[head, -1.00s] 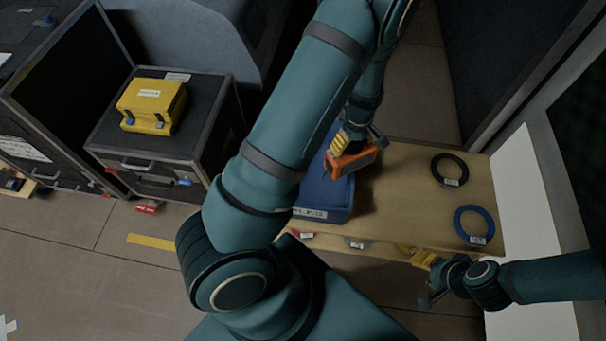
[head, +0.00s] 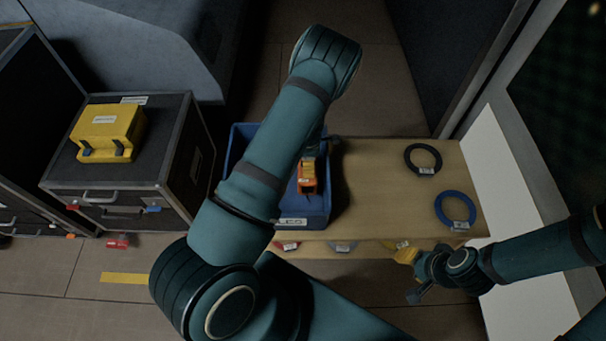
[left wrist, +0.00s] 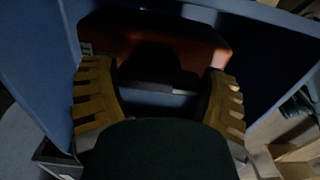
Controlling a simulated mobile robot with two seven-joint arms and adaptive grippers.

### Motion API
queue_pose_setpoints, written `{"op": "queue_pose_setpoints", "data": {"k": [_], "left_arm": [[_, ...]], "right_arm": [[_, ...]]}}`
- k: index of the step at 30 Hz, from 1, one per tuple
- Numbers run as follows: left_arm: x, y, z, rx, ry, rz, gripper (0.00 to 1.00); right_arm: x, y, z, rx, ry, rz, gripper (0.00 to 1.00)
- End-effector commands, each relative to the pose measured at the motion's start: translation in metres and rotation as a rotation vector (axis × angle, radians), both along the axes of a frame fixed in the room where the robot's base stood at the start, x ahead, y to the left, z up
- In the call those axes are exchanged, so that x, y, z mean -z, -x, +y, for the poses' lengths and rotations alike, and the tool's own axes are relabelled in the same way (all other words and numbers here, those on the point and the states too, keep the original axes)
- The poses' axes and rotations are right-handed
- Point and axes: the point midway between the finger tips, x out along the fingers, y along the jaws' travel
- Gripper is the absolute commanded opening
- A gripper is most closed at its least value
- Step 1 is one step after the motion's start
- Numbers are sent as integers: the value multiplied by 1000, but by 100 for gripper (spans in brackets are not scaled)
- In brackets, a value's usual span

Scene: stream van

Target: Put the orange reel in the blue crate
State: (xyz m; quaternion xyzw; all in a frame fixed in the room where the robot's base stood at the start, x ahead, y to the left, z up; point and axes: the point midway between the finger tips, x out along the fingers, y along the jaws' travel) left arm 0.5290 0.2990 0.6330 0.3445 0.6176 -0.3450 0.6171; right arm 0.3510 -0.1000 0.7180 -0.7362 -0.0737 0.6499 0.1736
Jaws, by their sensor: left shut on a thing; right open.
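The orange reel (head: 307,184) is in my left gripper (head: 308,167), within the outline of the blue crate (head: 317,216) in the head view. My left arm covers the crate's middle. In the left wrist view, the reel (left wrist: 190,50) is a dim orange shape between the two fingers of the left gripper (left wrist: 160,95). Blue crate walls (left wrist: 40,65) surround them there. I cannot tell whether the reel touches the crate floor. My right gripper (head: 411,275) is open and empty, low by the front edge of the wooden bench.
A black ring (head: 409,156) and a blue ring (head: 440,212) lie on the right of the bench (head: 375,190). A yellow case (head: 108,130) sits on a black flight case (head: 170,160) at left. The bench between crate and rings is clear.

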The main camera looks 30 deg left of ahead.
Motion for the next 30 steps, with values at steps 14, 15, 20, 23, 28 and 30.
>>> {"op": "queue_pose_setpoints", "data": {"k": [14,15,20,23,28,30], "left_arm": [[55,-1,0,1,0,-1,33],[56,-1,0,1,0,-2,33],[55,-1,0,1,0,-2,33],[56,-1,0,1,0,-1,33],[58,0,0,2,1,-1,100],[58,0,0,2,1,-1,100]], "right_arm": [[16,-3,0,2,1,-8,47],[16,-3,0,2,2,-8,47],[15,-3,0,2,2,-8,47],[16,-3,0,2,1,-8,47],[17,-4,-1,2,2,-9,47],[17,-4,0,2,2,-9,47]]}}
